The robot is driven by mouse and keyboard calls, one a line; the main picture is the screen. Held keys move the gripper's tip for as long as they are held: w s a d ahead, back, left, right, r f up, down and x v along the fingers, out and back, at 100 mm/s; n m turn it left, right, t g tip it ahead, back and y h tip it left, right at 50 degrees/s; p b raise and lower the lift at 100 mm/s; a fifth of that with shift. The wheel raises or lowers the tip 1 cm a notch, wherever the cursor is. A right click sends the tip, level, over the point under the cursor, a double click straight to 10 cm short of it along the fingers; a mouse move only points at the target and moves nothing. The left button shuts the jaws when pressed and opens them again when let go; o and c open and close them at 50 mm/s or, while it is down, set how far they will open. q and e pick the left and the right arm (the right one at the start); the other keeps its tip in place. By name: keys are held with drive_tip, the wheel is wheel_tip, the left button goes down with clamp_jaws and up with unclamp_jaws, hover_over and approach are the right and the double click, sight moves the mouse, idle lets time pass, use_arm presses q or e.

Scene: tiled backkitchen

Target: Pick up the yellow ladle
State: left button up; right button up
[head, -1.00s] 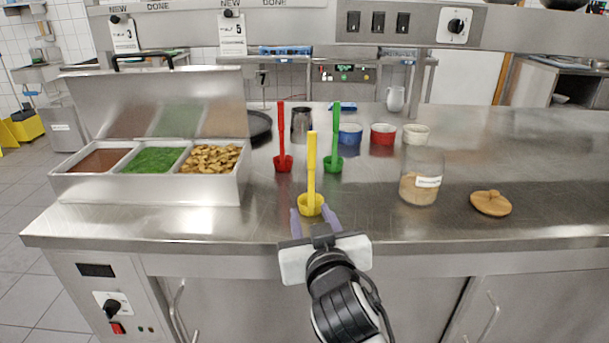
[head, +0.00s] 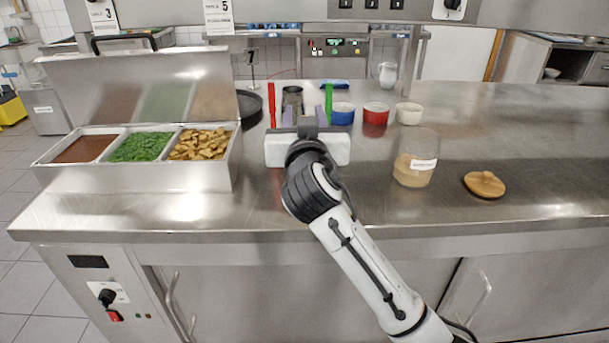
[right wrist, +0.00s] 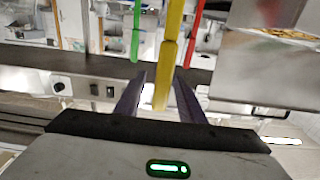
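The yellow ladle (right wrist: 170,52) shows in the right wrist view as an upright handle between my right gripper's fingers. In the head view it is hidden behind my right gripper (head: 304,115). The fingers are apart, one on each side of the handle; I cannot tell whether either touches it. My left gripper is not in view.
A red ladle (head: 271,105) and a green ladle (head: 329,103) stand close on either side, bowls hidden. The food bin (head: 130,183) with an open lid is left. The front counter is clear.

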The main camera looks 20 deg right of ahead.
drive_tip(key=shift+w+d, duration=0.15)
drive_tip(key=shift+w, duration=0.35)
clamp_jaws()
